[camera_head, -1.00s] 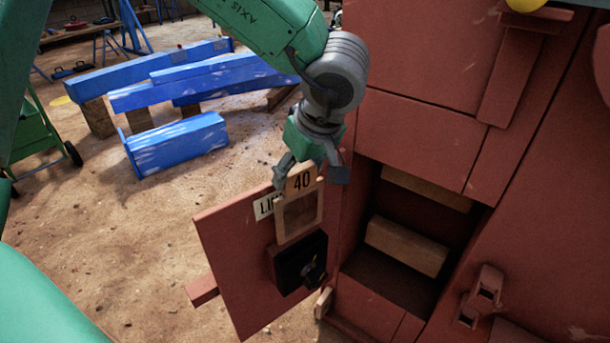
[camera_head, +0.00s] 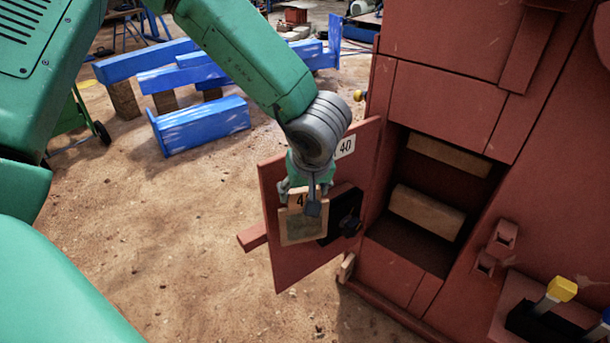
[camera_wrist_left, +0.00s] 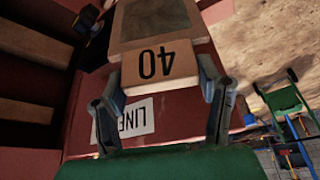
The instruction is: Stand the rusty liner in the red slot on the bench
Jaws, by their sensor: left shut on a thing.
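My left gripper (camera_head: 300,200) is shut on a flat plate marked 40 (camera_head: 303,230), with a tan edge and a dull grey-brown face. The plate hangs below the fingers in front of an open red door (camera_head: 278,262); I cannot tell whether it touches the door. In the left wrist view the gripper's two fingers (camera_wrist_left: 160,75) sit on either side of the plate's 40 end (camera_wrist_left: 160,52). I cannot tell whether this plate is the rusty liner. No red slot on a bench can be made out. My right gripper is out of view.
A black holder (camera_head: 540,322) stands at lower right. Blue beams (camera_head: 205,126) lie behind; sandy floor is clear left.

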